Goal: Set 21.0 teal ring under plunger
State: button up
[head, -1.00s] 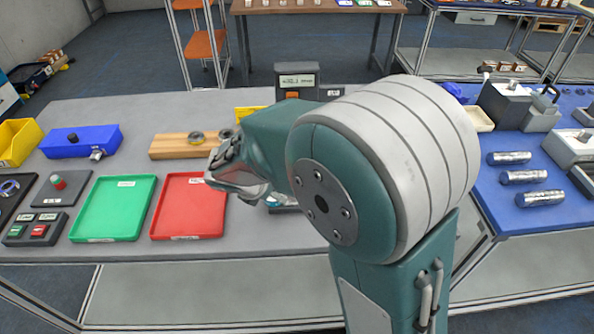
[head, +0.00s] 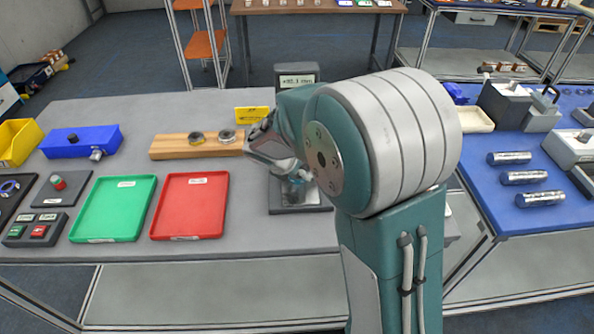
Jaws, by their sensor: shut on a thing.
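My gripper (head: 288,176) is over the left part of the gauge stand's dark base (head: 312,208), in front of the upright. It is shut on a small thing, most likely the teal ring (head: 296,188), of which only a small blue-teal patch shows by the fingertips. The gauge's display head (head: 297,73) rises behind my arm. The plunger is hidden by my arm and gripper, so I cannot tell whether the ring lies under it or touches the base.
A red tray (head: 190,207) and a green tray (head: 114,209) lie further left. Bare grey table separates the red tray and gauge base.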

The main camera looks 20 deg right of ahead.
jog(key=shift+f, duration=0.15)
jog(key=o, duration=1.3)
jog(key=shift+s+f, duration=0.1)
jog(key=shift+f, duration=0.05)
jog(key=shift+s+f, duration=0.1)
jog(key=shift+a+r, duration=0.1)
jog(key=shift+r, duration=0.25)
jog(key=v, duration=1.1)
jog(key=s+d+r+m+y, duration=0.1)
jog(key=s+r+m, duration=0.1)
jog(key=s+m, duration=0.5)
jog(key=s+d+r+m+t+y, duration=0.1)
jog(key=s+d+m+y, duration=0.1)
jog(key=s+m, duration=0.5)
jog(key=s+d+r+m+y, duration=0.1)
jog(key=s+r+m+y, duration=0.1)
jog(key=s+m, duration=0.6)
jog(key=shift+d+r+m+t, duration=0.15)
jog(key=shift+d+r+m, duration=0.05)
jog(key=shift+m, duration=0.65)
jog(key=shift+d+r+m+t, duration=0.15)
jog(key=shift+d+r+m, duration=0.05)
jog(key=shift+m, duration=0.65)
